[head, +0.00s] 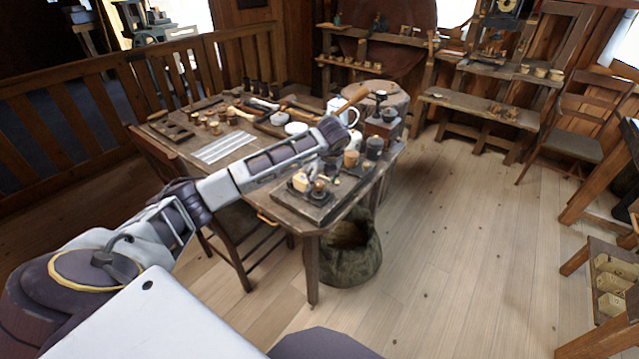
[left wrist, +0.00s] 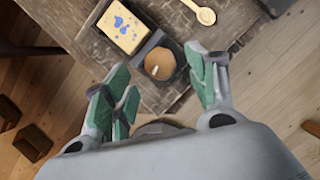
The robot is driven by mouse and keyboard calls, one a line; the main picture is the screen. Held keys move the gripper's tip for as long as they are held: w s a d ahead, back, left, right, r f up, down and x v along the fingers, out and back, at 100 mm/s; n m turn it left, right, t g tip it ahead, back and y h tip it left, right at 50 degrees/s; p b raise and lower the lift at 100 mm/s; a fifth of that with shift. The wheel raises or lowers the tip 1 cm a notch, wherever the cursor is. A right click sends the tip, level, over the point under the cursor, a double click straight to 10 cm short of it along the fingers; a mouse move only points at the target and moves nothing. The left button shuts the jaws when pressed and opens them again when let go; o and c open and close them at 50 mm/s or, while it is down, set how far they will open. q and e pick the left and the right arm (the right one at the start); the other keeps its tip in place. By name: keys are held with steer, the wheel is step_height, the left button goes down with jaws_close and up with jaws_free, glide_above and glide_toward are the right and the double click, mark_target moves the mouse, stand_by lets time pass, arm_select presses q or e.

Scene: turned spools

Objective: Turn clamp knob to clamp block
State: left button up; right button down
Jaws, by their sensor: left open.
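The clamp sits on a board at the table's near right corner. Its round brown knob (head: 319,187) faces the near side, next to a pale yellow block (head: 300,181). In the left wrist view the block (left wrist: 126,25) has blue marks and lies against a dark clamp jaw (left wrist: 152,43). The knob (left wrist: 159,64) shows there with a small white mark on its face. My left gripper (left wrist: 165,88) is open, its green-padded fingers spread to either side of the knob, apart from it and empty. My right gripper is in neither view.
The wooden table (head: 265,210) carries cups, tools and a white jug (head: 343,110). A pale wooden spoon (left wrist: 203,13) lies beside the clamp. A dark sack (head: 350,255) stands on the floor under the table's right end.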

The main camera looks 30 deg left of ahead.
mark_target(319, 183)
arm_select(q)
steer(key=x, duration=0.3)
steer(key=shift+w+a+f, duration=0.1)
steer(key=shift+a+f, duration=0.1)
steer(key=shift+f, duration=0.3)
steer(key=c, duration=1)
